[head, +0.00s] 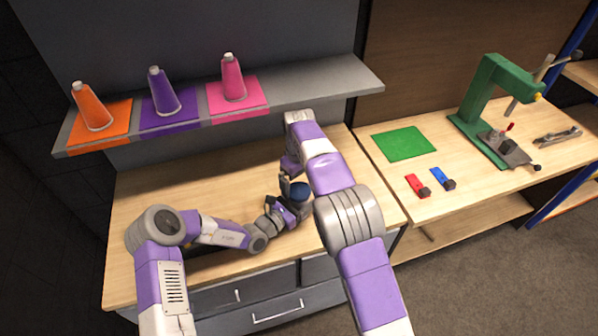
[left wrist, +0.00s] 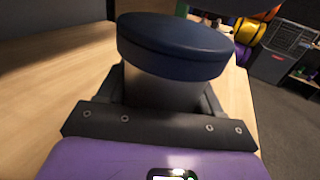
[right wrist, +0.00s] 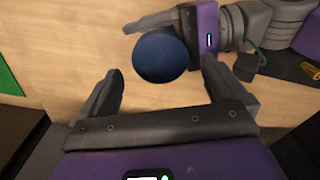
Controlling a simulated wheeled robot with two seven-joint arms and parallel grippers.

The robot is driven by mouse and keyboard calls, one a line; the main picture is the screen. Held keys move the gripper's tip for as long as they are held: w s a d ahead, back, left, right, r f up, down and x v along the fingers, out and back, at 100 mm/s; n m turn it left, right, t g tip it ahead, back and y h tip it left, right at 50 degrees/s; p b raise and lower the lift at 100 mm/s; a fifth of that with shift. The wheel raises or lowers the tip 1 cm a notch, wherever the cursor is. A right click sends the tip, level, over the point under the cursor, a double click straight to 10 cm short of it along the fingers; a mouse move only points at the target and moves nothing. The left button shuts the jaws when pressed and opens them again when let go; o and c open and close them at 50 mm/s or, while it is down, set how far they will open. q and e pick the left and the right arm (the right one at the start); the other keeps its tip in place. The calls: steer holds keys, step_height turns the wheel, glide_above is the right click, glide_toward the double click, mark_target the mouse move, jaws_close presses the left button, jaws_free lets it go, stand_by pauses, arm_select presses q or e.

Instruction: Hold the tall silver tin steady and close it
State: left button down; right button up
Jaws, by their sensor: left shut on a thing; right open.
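The tall silver tin (left wrist: 165,92) stands between the fingers of my left gripper (head: 288,207), which is shut on its body. A dark blue round lid (left wrist: 175,45) sits on top of the tin; I cannot tell whether it is pressed fully down. The lid also shows in the head view (head: 301,190) and from above in the right wrist view (right wrist: 160,58). My right gripper (right wrist: 165,88) is open and empty, with its fingers pointing toward the lid, one on either side below it in that view. The tin's lower part is hidden.
The tin is over a wooden worktop (head: 150,195) with drawers below. A shelf (head: 310,90) above holds orange, purple and pink cones on matching mats. On the right bench (head: 440,155) are a green mat (head: 403,144), a green press (head: 490,95) and red and blue clips.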

mark_target(299, 190)
steer(key=shift+f, duration=1.55)
steer(key=c, duration=1.1)
steer(key=m, duration=1.2)
steer(key=o, duration=1.1)
steer(key=shift+o, duration=0.2)
step_height(299, 190, up, 12)
